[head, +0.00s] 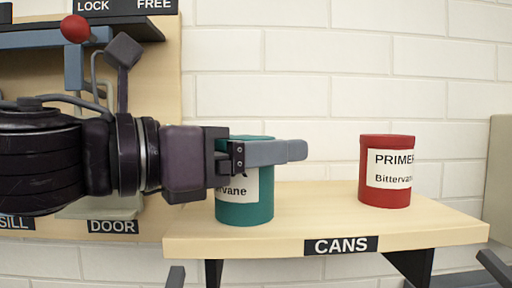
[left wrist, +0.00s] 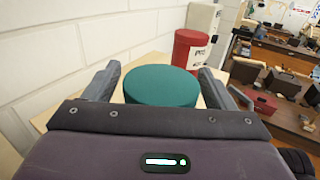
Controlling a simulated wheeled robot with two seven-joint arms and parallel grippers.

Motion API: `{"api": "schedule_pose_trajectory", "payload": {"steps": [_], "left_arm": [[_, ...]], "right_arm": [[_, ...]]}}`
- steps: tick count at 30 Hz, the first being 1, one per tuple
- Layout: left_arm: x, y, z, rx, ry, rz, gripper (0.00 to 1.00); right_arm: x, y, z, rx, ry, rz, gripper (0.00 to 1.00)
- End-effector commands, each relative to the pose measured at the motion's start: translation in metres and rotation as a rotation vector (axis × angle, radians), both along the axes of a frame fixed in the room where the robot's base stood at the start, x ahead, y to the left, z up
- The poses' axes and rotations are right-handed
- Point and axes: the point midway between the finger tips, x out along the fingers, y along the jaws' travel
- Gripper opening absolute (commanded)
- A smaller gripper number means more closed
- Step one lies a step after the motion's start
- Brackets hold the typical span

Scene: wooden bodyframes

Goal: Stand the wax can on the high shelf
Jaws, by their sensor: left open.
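A teal can (head: 245,208) stands upright on the wooden shelf marked CANS (head: 290,222). Its label is mostly covered by my left gripper and only "ervane" shows, so I cannot read what it holds. My left gripper (head: 297,150) reaches in from the left at the can's upper part. In the left wrist view the open fingers lie on either side of the teal can's top (left wrist: 160,86), with a small gap visible. A red can (head: 386,188), labelled PRIMER Bittervane, stands upright farther right on the same shelf.
A wooden panel (head: 172,60) with LOCK, FREE, SILL and DOOR labels, a red knob (head: 75,29) and levers stands at the left behind my arm. A white brick wall (head: 350,90) is behind the shelf. Bare shelf lies between the cans. A beige block (head: 500,165) is at the right edge.

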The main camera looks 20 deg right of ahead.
Motion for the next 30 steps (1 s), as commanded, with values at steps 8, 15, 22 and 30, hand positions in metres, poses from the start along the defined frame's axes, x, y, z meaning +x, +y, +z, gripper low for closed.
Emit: {"api": "schedule_pose_trajectory", "payload": {"steps": [8, 15, 22, 30], "left_arm": [[-0.013, 0.056, -0.006, -0.002, -0.006, 0.008, 0.78], [-0.023, 0.099, -0.004, -0.001, -0.002, 0.006, 0.78], [-0.028, 0.113, -0.001, -0.001, -0.001, 0.003, 0.78], [-0.028, 0.113, -0.001, -0.001, -0.001, 0.002, 0.78]], "right_arm": [[0.0, 0.002, -0.036, 0.002, -0.001, 0.0, 0.85], [0.0, 0.003, -0.054, 0.004, 0.0, 0.0, 0.85], [0.0, 0.003, -0.058, 0.004, 0.0, 0.0, 0.85], [-0.001, 0.003, -0.057, 0.004, 0.001, 0.0, 0.85]]}}
